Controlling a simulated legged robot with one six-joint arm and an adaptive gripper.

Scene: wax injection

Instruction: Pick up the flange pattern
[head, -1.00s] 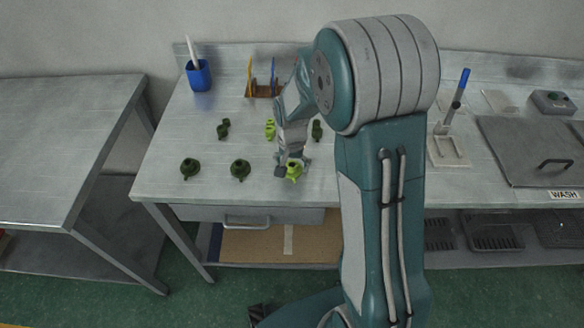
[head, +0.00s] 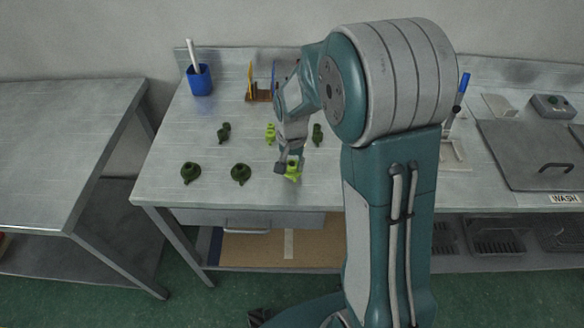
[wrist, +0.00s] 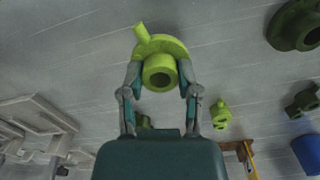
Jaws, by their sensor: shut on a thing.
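The flange pattern I hold is bright lime green, with a round flange, a hollow hub and a short spur. In the wrist view the flange pattern (wrist: 158,50) sits between my two fingers, and my gripper (wrist: 160,80) is shut on it, one finger on each side of the hub. In the head view the flange pattern (head: 292,170) shows under my gripper (head: 290,165) near the front of the steel table (head: 205,132). I cannot tell for sure whether it touches the tabletop.
Dark green flanged parts (head: 190,172) and (head: 241,173) stand to the left. Smaller dark green parts (head: 223,133) and (head: 317,134) and a lime green one (head: 270,133) stand behind. A blue cup (head: 199,79) and a wooden rack (head: 260,96) are at the back.

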